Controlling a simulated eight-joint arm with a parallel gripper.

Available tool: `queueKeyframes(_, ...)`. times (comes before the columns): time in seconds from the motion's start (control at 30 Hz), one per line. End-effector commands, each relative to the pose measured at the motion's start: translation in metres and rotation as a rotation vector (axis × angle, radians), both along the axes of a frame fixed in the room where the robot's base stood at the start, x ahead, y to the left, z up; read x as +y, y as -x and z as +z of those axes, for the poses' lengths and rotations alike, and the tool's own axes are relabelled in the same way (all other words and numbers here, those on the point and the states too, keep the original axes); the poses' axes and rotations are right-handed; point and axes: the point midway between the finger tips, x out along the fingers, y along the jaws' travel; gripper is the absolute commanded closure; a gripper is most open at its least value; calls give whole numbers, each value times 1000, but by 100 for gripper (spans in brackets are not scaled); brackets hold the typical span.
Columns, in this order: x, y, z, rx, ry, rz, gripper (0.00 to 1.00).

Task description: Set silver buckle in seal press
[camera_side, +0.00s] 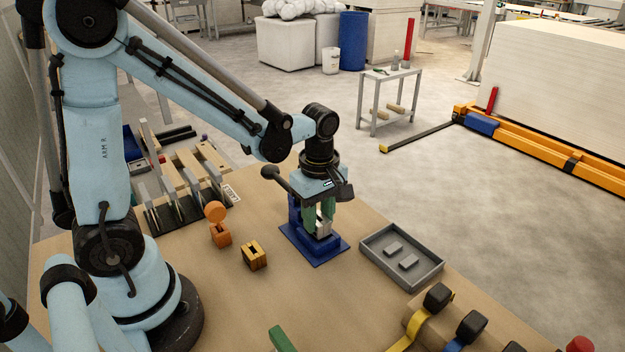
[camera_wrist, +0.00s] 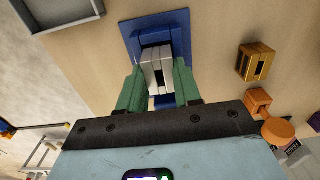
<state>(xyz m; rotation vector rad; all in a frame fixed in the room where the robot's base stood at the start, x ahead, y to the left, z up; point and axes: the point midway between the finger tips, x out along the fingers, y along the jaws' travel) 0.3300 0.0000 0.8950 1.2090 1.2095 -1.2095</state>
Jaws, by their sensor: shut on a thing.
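The blue seal press (camera_side: 294,236) stands on the table with a black ball-ended lever (camera_side: 270,173) raised to its left. It also shows in the wrist view (camera_wrist: 181,22) as a blue base plate. My gripper (camera_side: 320,222) is pointed down over the press, its green fingers shut on the silver buckle (camera_side: 323,230). In the wrist view the fingers of my gripper (camera_wrist: 158,85) hold the buckle (camera_wrist: 152,56) from both sides, within the press's outline. The buckle appears at the press's bed; whether it touches the bottom is hidden.
A gold slotted block (camera_side: 254,256) and an orange piece with a round top (camera_side: 218,226) stand left of the press. A grey tray (camera_side: 375,265) with two small grey blocks is to the right. Strapped rollers (camera_side: 428,325) lie at front right. The table's front middle is mostly clear.

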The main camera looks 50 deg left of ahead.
Motion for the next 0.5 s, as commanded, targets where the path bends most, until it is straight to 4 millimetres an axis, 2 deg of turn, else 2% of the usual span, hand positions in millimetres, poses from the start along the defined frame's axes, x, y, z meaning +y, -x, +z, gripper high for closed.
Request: queueKeyframes(0.5, 0, 0, -12, 0, 0, 0, 99)
